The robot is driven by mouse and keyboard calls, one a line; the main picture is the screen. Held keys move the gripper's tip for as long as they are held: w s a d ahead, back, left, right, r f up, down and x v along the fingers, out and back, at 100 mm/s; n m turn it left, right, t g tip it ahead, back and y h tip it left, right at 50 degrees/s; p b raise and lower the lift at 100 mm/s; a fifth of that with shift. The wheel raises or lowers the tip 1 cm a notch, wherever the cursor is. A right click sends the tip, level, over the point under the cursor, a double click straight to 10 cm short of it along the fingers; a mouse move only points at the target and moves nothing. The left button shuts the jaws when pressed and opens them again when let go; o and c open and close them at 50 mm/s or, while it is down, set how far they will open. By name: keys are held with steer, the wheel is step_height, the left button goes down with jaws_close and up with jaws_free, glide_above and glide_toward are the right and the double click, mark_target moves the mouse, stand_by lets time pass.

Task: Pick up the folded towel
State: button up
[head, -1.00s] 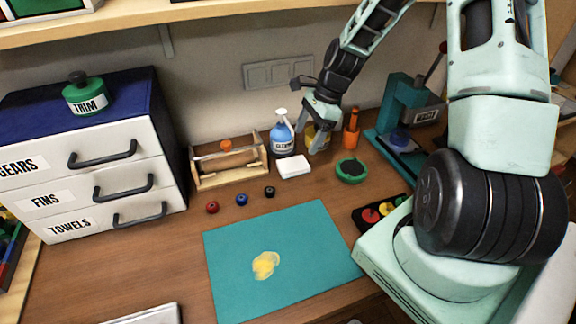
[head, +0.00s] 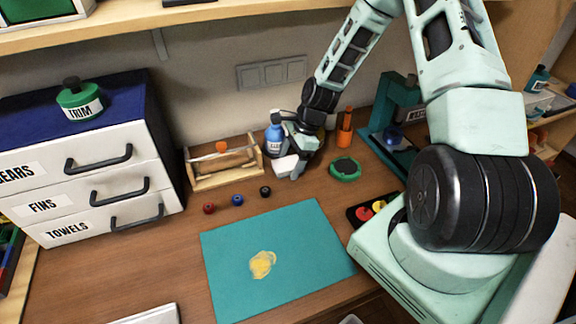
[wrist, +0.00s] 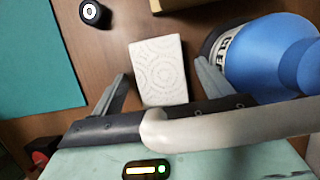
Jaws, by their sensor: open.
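The folded towel is a small white patterned block (wrist: 160,70) on the wooden table. In the wrist view it lies between and just beyond the two fingers of my gripper (wrist: 162,92). In the head view the towel (head: 286,165) is partly hidden by my gripper (head: 292,166), which is low over it. The fingers are apart and the gripper is open. I cannot tell whether either finger touches the towel.
A blue spray bottle (wrist: 270,55) stands close beside the right finger in the wrist view. A wooden tool caddy (head: 222,165) is to the left. A green round dish (head: 345,168) and an orange bottle (head: 345,128) are to the right. The teal mat (head: 275,260) lies in front.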

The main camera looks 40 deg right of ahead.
steer(key=c, duration=1.1)
steer(key=shift+o, duration=0.2)
